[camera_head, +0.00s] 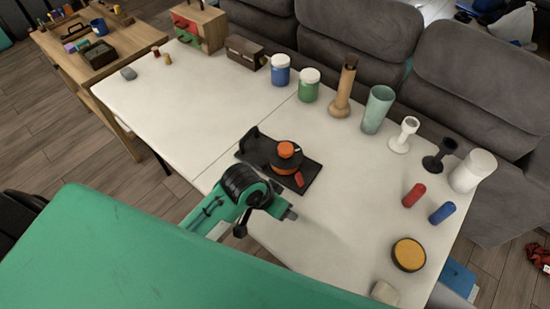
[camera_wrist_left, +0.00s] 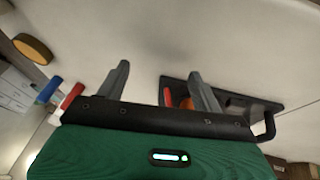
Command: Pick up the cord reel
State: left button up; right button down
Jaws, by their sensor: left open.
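The cord reel (camera_head: 284,160) looks like a round black body with an orange knob on top and a red-orange piece at its front. It sits on a black tray (camera_head: 249,154) with a raised handle at its left end, on the white table. My left gripper (camera_head: 266,221) is open and empty, in front of the tray and apart from the reel. In the left wrist view, the gripper (camera_wrist_left: 160,84) shows two spread fingers. The right-hand finger partly hides the reel's orange part (camera_wrist_left: 186,103) and the tray (camera_wrist_left: 236,101). My right gripper is not in view.
Along the table's back stand a blue jar (camera_head: 280,72), a green jar (camera_head: 309,87), a wooden bottle (camera_head: 344,90) and a teal cup (camera_head: 377,111). Red (camera_head: 414,195) and blue (camera_head: 442,213) cylinders and a yellow disc (camera_head: 408,254) lie right. The table's left part is mostly clear.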

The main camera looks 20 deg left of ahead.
pick_arm(q)
jog(key=w+d+r+m, duration=0.1)
jog(key=w+d+r, duration=0.2)
jog(key=w, duration=0.2)
notch_tip(320, 180, up, 10)
jog(key=r+n+g+y, duration=0.1)
jog(key=n+g+y, duration=0.1)
jog(key=g+y, duration=0.15)
send_over(286, 147)
notch_tip(286, 147, down, 8)
jog(key=shift+s+r+p, duration=0.15)
jog(key=shift+p, duration=0.15)
notch_tip(286, 147, down, 5)
jog(key=shift+r+p, duration=0.2)
jog(key=shift+p, duration=0.35)
jog(key=shift+f, duration=0.6)
jog(key=c, duration=1.3)
grip_shut()
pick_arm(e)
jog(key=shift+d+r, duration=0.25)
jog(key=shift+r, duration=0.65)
